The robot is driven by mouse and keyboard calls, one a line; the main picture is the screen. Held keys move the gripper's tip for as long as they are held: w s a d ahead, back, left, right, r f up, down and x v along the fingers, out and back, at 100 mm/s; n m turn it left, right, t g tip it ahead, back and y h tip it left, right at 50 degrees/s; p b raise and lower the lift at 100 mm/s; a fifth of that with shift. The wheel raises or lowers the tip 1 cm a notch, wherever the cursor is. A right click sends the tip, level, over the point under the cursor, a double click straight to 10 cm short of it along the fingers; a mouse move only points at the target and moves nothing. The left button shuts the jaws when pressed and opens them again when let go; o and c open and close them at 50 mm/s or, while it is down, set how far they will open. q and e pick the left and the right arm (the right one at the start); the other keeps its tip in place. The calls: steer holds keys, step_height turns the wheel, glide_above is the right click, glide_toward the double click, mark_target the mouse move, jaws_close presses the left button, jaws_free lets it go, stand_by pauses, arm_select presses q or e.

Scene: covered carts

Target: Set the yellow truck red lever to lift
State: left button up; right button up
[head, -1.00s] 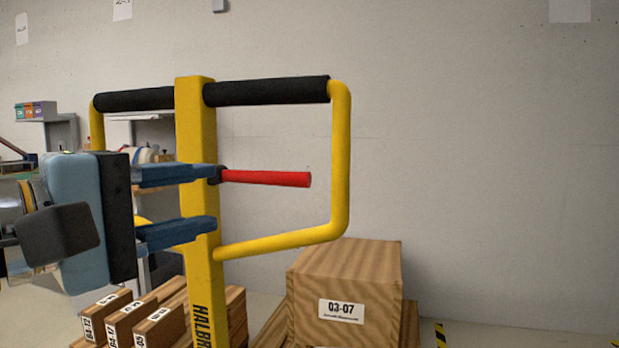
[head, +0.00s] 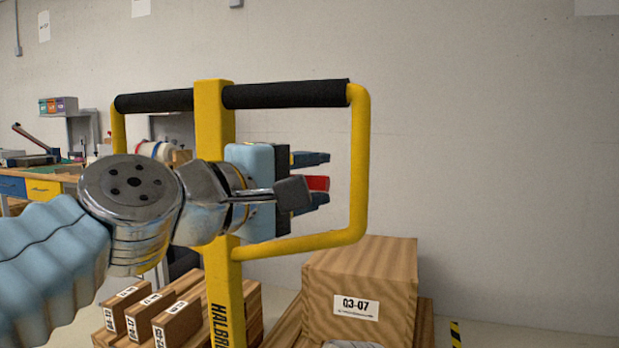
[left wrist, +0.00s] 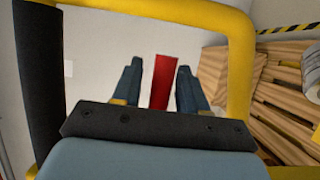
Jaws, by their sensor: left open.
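The yellow truck's handle frame (head: 361,170) stands upright in front of me, with black grips along its top bar. The red lever (head: 319,183) points right inside the frame; its tip shows between the fingers and the rest is hidden behind my left gripper (head: 312,180). The left gripper is open, its two blue fingers above and below the lever. In the left wrist view the lever (left wrist: 162,82) lies between the open fingers (left wrist: 158,88), with gaps visible on both sides. My right gripper is not in view.
A large wooden box (head: 360,285) labelled 03-07 and several smaller boxes (head: 172,320) sit low behind the truck's post. A workbench (head: 40,186) stands at the far left. The space right of the frame is clear up to the wall.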

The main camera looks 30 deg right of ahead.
arm_select(q)
steer(key=shift+c, duration=0.4)
jaws_close()
steer(key=f+m, duration=0.1)
steer(key=f+m+y+p, duration=0.1)
steer(key=f+m+y, duration=0.1)
steer(key=m, duration=0.1)
steer(key=shift+w+a+f, duration=0.25)
steer(key=shift+w+f, duration=0.05)
steer(key=shift+f, duration=0.05)
steer(key=shift+o, duration=0.4)
jaws_free()
